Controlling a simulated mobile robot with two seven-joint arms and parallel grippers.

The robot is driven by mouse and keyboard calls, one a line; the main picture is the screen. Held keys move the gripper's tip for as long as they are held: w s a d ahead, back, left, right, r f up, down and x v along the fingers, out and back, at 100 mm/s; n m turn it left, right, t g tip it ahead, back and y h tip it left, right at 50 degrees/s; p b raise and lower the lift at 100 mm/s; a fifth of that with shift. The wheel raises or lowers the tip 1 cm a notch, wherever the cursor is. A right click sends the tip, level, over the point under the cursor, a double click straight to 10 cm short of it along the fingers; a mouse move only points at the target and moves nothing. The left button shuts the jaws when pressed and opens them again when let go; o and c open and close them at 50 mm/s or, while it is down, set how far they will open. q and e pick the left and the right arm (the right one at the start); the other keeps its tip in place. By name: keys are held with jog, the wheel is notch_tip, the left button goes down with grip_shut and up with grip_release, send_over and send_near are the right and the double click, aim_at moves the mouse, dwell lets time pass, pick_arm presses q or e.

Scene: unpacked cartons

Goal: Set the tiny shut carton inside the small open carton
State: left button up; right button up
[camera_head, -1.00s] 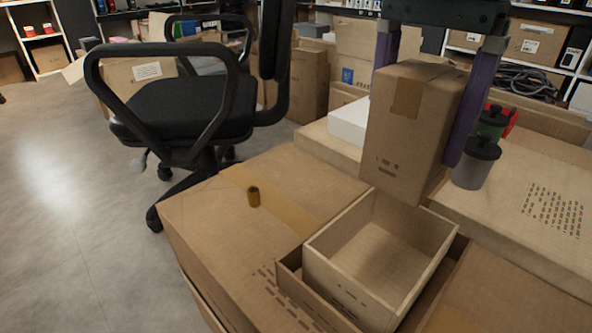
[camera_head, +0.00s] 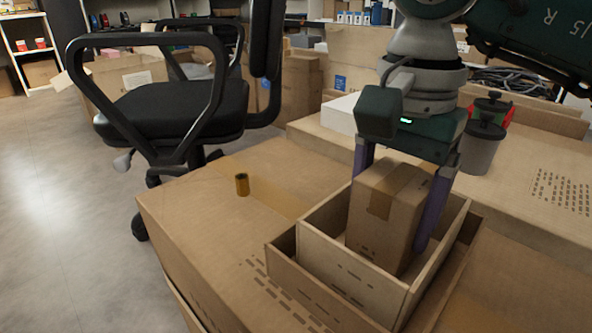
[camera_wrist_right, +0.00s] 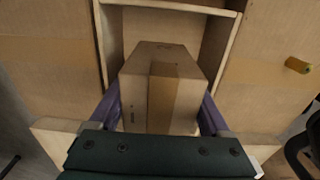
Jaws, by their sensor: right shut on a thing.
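The tiny shut carton (camera_head: 385,214) is a brown taped box, upright, with its lower part inside the small open carton (camera_head: 329,259). Its bottom is hidden behind the open carton's front wall, so I cannot tell whether it touches the floor. My right gripper (camera_head: 395,205) is shut on the tiny carton, with purple fingers on its two sides. In the right wrist view the tiny carton (camera_wrist_right: 162,92) sits between the fingers, and walls of the open carton (camera_wrist_right: 226,45) show beyond it. My left gripper is not in view.
The small open carton stands in a lower, larger open box (camera_head: 282,262) on a big closed carton (camera_head: 180,222). A small brown cylinder (camera_head: 242,184) stands on that carton. A grey lidded cup (camera_head: 484,147) is at the right, a black chair (camera_head: 180,110) behind left.

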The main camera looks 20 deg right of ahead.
jog(key=shift+w+f+b, duration=0.1)
jog(key=shift+f+b, duration=0.25)
jog(key=o, duration=1.4)
jog(key=shift+r, duration=0.15)
jog(key=shift+r+p, duration=0.3)
jog(key=shift+p, duration=0.1)
notch_tip(320, 180, up, 11)
jog(key=p, duration=0.6)
jog(key=shift+r, duration=0.5)
